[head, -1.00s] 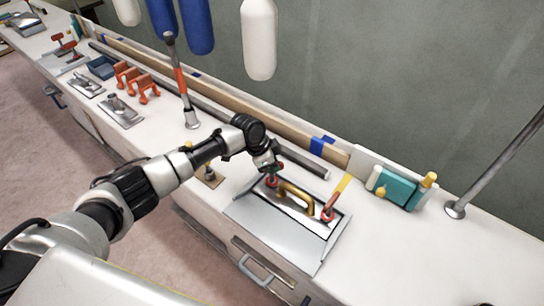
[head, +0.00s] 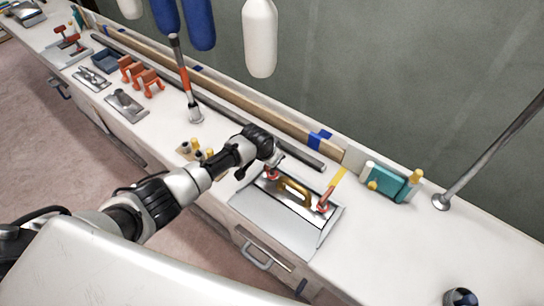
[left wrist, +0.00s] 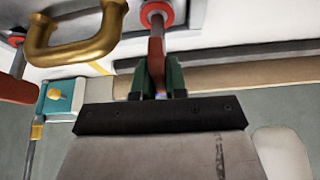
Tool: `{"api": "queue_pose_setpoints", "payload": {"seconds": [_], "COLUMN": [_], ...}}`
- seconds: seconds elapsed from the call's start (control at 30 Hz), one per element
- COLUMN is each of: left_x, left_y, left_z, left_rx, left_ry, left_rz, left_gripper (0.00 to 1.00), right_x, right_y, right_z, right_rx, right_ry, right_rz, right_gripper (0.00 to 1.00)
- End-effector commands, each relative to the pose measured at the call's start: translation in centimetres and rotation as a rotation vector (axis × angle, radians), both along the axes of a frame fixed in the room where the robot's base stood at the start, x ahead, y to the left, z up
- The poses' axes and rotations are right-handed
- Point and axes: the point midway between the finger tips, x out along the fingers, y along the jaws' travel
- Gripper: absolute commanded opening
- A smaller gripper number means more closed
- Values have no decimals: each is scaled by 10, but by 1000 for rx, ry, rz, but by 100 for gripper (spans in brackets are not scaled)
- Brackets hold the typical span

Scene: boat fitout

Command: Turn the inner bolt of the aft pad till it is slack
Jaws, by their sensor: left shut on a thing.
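The pad is a grey metal plate (head: 270,222) on the bench with a brass handle (head: 296,191). It also shows a red-handled bolt at each end of the handle. My left gripper (head: 272,163) is shut on the lever of the left bolt (head: 272,175), above the plate. In the left wrist view the red lever (left wrist: 156,48) sits between the green finger pads (left wrist: 158,80), below its red collar (left wrist: 157,13). The brass handle (left wrist: 80,40) is beside it. The other bolt (head: 323,208) stands free at the right. My right gripper is not in view.
A teal block with yellow knobs (head: 390,182) and a grey pole (head: 490,150) stand right of the pad. A long grey bar (head: 240,123) lies behind. An orange-handled upright tool (head: 185,85) and orange clamps (head: 140,75) stand left. White and blue fenders (head: 260,40) hang above.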

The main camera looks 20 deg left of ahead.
Motion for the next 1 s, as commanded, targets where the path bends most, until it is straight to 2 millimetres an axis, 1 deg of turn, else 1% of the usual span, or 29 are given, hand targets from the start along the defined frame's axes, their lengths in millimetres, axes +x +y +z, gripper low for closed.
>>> {"api": "queue_pose_setpoints", "payload": {"seconds": [0.03,0.5,0.53,0.67,0.7,1.0], "left_x": [-6,-7,-7,-6,-5,-4], "left_y": [0,0,0,0,0,1], "left_z": [-8,-9,-9,-8,-8,-2], "left_rx": [6,7,7,5,5,2], "left_ry": [16,20,20,17,16,8], "left_rz": [5,17,17,18,18,18], "left_gripper": [0,0,16,36,38,38], "right_x": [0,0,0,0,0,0], "right_y": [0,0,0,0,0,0], "right_z": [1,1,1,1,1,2], "right_rx": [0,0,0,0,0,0], "right_ry": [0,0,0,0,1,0], "right_rz": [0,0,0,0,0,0], "right_gripper": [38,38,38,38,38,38]}}
